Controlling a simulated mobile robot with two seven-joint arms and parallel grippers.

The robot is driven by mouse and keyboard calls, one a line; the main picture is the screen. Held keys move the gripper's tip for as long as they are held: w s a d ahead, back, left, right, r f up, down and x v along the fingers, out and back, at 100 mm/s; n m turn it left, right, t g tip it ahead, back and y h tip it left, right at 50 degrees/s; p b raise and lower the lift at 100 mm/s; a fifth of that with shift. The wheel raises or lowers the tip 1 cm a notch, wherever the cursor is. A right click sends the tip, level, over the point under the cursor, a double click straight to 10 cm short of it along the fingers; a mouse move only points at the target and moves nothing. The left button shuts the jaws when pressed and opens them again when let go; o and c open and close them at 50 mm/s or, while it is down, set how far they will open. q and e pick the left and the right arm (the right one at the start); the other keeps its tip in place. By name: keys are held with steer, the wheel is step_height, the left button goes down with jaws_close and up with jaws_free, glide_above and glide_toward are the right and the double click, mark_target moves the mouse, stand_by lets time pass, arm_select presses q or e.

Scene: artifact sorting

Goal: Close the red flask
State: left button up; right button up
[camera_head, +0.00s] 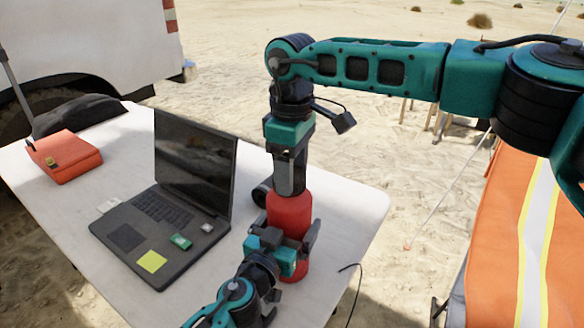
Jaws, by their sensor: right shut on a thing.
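The red flask (290,212) stands upright near the right edge of the white table. My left gripper (283,240) comes from the bottom of the view, with one finger against each side of the flask's body, and hides part of its lower half. My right gripper (290,174) points straight down above the flask and is shut on a dark grey cap at the flask's top. The fingers and the cap blend together, so I cannot tell whether the cap is seated on the neck.
An open laptop (140,235) with a yellow note lies left of the flask on the white table (75,215). A dark round object (262,193) is just behind the flask. An orange case (65,157) sits at the far left. An orange cover with pale stripes (510,225) is at right.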

steer(key=o, duration=1)
steer(key=shift+r, duration=2.3)
steer(key=shift+c, duration=0.3)
